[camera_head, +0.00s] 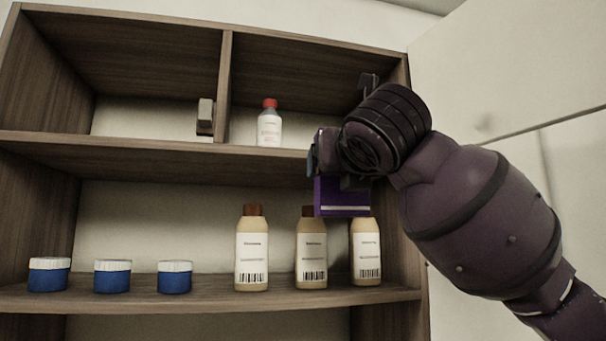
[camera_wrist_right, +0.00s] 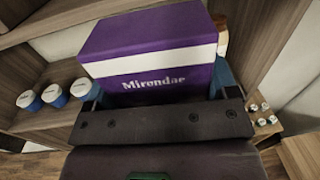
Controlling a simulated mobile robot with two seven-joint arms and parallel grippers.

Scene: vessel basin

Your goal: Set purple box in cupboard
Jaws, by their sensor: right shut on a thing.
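The purple box (camera_head: 341,196) has a white band and shows below my right gripper (camera_head: 336,168) in the head view, in front of the cupboard's right side. In the right wrist view the box (camera_wrist_right: 150,45) fills the middle, with the name "Mirendae" on it, and my right gripper (camera_wrist_right: 160,100) is shut on it. The wooden cupboard (camera_head: 160,148) has open compartments above and a long shelf below. The gripper hides part of the box and of the upper right compartment. My left gripper is not in view.
A red-capped bottle (camera_head: 269,128) stands in the upper right compartment. On the shelf below stand three blue jars (camera_head: 112,278) and three brown-capped bottles (camera_head: 252,255), two of them partly behind the box.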

